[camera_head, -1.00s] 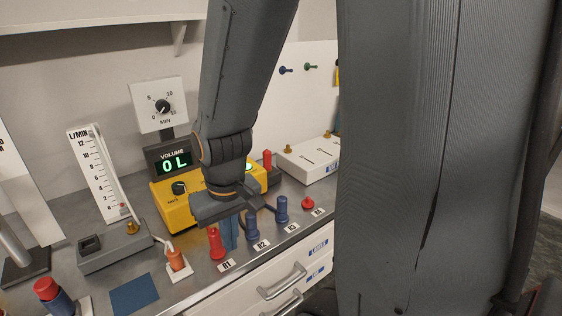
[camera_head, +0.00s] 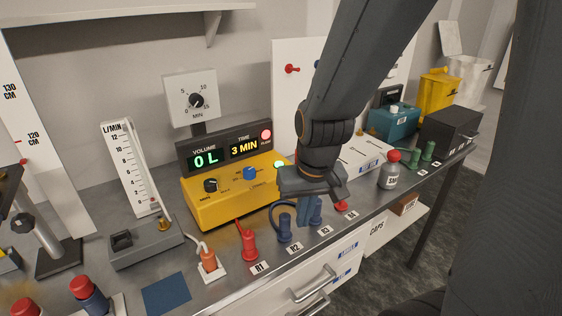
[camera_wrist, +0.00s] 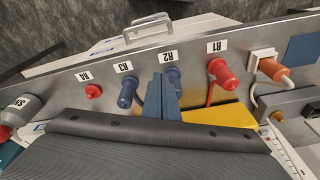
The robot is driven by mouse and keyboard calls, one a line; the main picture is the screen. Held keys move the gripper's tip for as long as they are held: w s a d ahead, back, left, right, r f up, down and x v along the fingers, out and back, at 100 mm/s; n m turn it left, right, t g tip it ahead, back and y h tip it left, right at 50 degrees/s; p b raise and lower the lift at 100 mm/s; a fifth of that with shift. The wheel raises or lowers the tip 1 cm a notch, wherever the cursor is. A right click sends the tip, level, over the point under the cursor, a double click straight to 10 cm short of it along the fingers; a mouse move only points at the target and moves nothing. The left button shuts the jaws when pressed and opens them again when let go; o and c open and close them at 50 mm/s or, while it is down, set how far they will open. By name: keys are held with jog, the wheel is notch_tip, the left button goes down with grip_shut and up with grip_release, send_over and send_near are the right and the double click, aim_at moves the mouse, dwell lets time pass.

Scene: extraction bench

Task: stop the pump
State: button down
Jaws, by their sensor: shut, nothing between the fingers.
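The yellow pump unit (camera_head: 215,205) stands on the bench, with a dark knob (camera_head: 210,185), a blue knob (camera_head: 250,173) and a lit green button (camera_head: 279,165) on its top. Its dark display (camera_head: 222,152) reads volume 0 L and time 3 MIN, with a red lamp (camera_head: 266,134) at its right end. In the wrist view part of the yellow unit (camera_wrist: 225,115) shows behind my gripper. My gripper (camera_wrist: 168,85) is shut and empty, its blue fingers pointing down over the bench front near R2 and R3. The green button is left of my wrist, apart from it.
Red R1 (camera_head: 249,245), blue R2 (camera_head: 284,228) and red R4 (camera_head: 341,206) stand along the bench front. An orange plug (camera_head: 208,260) and flow meter (camera_head: 130,165) are at left. A grey bottle (camera_head: 391,172) and teal box (camera_head: 393,123) are at right. A timer dial (camera_head: 190,98) stands behind.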

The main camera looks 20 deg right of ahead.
jog(key=w+r+m+t+p, duration=0.1)
jog(key=w+r+m+t, duration=0.1)
jog(key=w, duration=0.5)
jog(key=w+r+m+t+h+p, duration=0.1)
jog(key=w+r+m+t, duration=0.1)
jog(key=w+r+m, duration=0.2)
jog(key=w+r+m+t+p, duration=0.2)
jog(key=w+r+m+t, duration=0.1)
jog(key=w+r, duration=0.4)
jog(key=w, duration=0.3)
jog(key=shift+w+d+m, duration=0.25)
jog(key=shift+d+m, duration=0.05)
jog(key=shift+f, duration=0.1)
notch_tip(320, 180, down, 8)
jog(key=b, duration=0.9)
jog(key=shift+f, duration=0.2)
jog(key=shift+f, duration=0.1)
jog(key=shift+f+b, duration=0.35)
jog(key=shift+b, duration=0.05)
